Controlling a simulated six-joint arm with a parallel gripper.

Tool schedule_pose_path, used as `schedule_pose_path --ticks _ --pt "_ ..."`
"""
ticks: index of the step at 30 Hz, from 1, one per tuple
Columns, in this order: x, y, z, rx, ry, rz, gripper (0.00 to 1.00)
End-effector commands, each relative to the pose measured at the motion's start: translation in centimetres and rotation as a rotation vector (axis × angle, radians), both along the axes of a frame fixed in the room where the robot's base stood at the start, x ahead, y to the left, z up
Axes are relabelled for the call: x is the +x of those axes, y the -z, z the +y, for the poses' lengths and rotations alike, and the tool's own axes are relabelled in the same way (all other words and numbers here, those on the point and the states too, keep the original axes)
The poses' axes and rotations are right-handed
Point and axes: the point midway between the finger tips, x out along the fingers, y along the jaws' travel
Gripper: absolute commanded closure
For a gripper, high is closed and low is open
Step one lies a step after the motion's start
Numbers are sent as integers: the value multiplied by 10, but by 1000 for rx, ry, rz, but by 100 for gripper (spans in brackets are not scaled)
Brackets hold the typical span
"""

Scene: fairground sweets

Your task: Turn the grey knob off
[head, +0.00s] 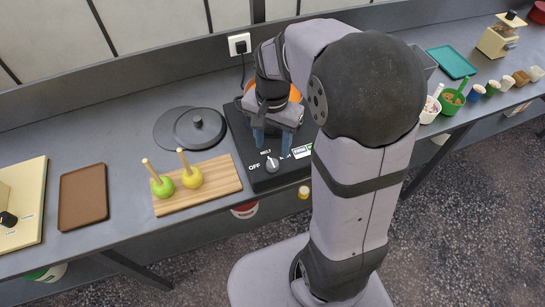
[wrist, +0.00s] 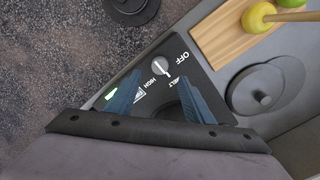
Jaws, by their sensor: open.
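The grey knob (head: 272,164) sits on the front panel of a black cooker (head: 240,140), among the labels OFF, MELT and HIGH. In the wrist view the knob (wrist: 159,65) has a white pointer mark that points towards MELT, away from OFF. My gripper (head: 272,141) points down over the panel, just behind the knob in the head view. Its two blue fingers are apart and hold nothing. In the wrist view the knob shows just beyond and between the fingertips, with no visible contact. An orange thing (head: 294,93) on the cooker is partly hidden by my arm.
A wooden board (head: 222,182) with a green apple (head: 163,187) and a yellow apple (head: 191,177) on sticks lies left of the cooker. A dark lid (head: 199,127) lies behind it. A brown tray (head: 82,196) is further left. Small tubs stand at the right.

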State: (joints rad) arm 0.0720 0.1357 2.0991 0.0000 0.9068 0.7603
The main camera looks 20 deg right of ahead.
Motion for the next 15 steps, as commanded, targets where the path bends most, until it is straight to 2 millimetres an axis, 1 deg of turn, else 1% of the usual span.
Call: schedule_pose_path --ticks 4,8,15 --pt "0 4 0 1 0 2 52" --pt "-1 14 0 0 -1 6 52" --pt "-2 45 0 0 -2 6 52"
